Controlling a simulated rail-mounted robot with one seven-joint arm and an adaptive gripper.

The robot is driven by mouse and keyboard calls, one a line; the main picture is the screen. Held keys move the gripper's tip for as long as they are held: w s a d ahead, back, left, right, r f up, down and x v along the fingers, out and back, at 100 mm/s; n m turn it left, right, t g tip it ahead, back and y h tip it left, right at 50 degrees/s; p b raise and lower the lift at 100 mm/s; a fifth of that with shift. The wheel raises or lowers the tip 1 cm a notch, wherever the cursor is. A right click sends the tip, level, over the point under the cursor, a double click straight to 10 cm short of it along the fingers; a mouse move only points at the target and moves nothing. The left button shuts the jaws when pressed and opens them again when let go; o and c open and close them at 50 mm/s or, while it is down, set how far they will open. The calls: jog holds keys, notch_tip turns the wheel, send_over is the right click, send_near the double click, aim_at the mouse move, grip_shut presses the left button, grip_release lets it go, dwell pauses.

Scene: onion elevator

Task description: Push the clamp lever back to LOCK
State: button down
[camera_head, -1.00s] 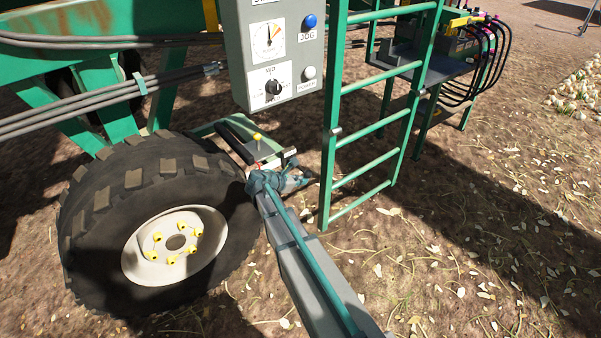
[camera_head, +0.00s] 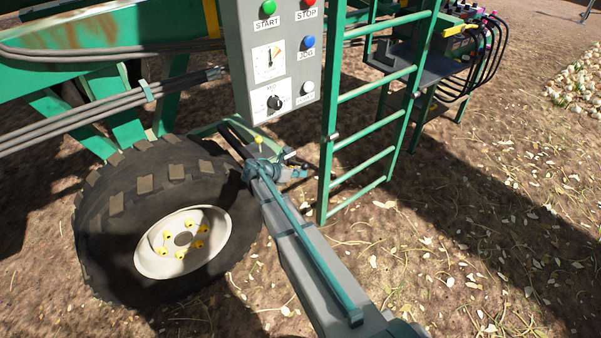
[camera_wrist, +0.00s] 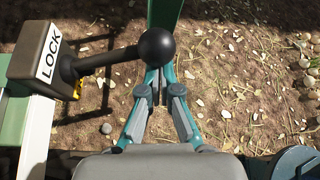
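In the wrist view the clamp lever ends in a black ball knob (camera_wrist: 157,46). Its dark rod runs left to a brown block with a white LOCK label (camera_wrist: 48,53). My gripper (camera_wrist: 159,75) is just below the knob in the picture, its fingertips close together and nothing seen between them. The knob overlaps the tips, so I cannot tell whether they touch it. In the head view my gripper (camera_head: 290,170) is low between the tyre and the ladder; my wrist hides much of the clamp area there.
A large tyre (camera_head: 150,225) stands left of my arm, a green ladder (camera_head: 330,135) to the right. A grey control panel (camera_head: 275,70) with buttons hangs above. A green upright (camera_wrist: 165,14) rises beyond the knob. Straw-strewn ground to the right is open.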

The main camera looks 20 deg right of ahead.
jog(key=shift+w+r, duration=0.1)
jog(key=shift+r, duration=0.05)
dwell(0.3)
notch_tip(320, 180, down, 4)
jog(key=s+b, duration=0.1)
jog(key=w+v, duration=0.1)
jog(key=v, duration=0.9)
jog(key=shift+s+a+b, duration=0.35)
jog(key=shift+s, duration=0.1)
